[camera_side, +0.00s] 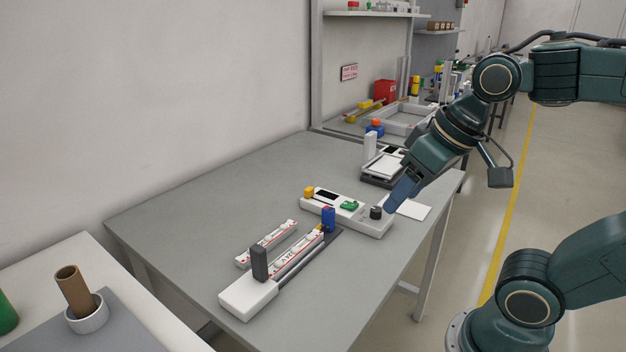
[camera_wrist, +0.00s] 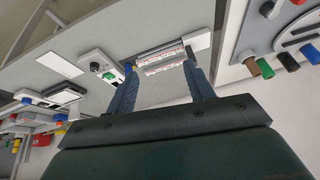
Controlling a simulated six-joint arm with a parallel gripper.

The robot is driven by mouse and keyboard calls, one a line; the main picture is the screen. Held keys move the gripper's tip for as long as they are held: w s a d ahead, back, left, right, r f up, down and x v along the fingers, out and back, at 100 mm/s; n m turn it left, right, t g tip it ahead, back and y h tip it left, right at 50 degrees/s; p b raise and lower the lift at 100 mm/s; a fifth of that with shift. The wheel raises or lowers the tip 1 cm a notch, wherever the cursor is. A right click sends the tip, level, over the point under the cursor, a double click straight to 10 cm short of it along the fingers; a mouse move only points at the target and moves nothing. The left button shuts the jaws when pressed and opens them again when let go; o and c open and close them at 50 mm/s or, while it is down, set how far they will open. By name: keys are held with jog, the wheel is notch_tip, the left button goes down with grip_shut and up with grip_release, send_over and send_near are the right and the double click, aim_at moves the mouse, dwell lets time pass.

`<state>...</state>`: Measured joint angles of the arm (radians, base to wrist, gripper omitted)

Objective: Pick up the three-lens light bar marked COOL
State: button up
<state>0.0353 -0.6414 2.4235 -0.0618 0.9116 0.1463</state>
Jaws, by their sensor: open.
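Two white light bars with red markings lie on the grey table. One light bar (camera_side: 266,244) lies loose on the tabletop; it also shows in the wrist view (camera_wrist: 165,69). The other light bar (camera_side: 297,253) lies parallel, along the dark rail of a fixture (camera_side: 248,297), and also shows in the wrist view (camera_wrist: 163,57). The lettering is too small to tell which is marked COOL. My gripper (camera_side: 392,205) is open and empty, over the table's right side by a white control box (camera_side: 375,227). In the wrist view the bars appear between the fingertips but well beyond them.
The fixture has a dark upright post (camera_side: 259,262) and a blue clamp (camera_side: 328,217). A white card (camera_side: 414,210) and a scale-like device (camera_side: 383,166) lie near the right edge. The table's left part is clear. A cardboard tube (camera_side: 73,290) stands on a separate bench.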

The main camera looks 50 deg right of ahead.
jog(key=w+d+f+m+g+y, duration=0.1)
jog(key=w+d+m+g+y, duration=0.15)
jog(key=w+m, duration=0.95)
jog(key=w+d+f+m+g+y, duration=0.1)
jog(key=w+d+f+m+g, duration=0.1)
jog(key=w+d+f+m, duration=0.2)
jog(key=w+d+f, duration=0.3)
jog(key=w+f, duration=0.4)
jog(key=w, duration=0.3)
jog(key=shift+f+m+g+y, duration=0.2)
jog(key=shift+m+g+y, duration=0.1)
jog(key=shift+g+y, duration=0.05)
send_over(295, 248)
jog(key=d, duration=0.3)
jog(key=shift+a+f, duration=0.2)
jog(key=shift+f, duration=3.8)
jog(key=shift+x, duration=2.55)
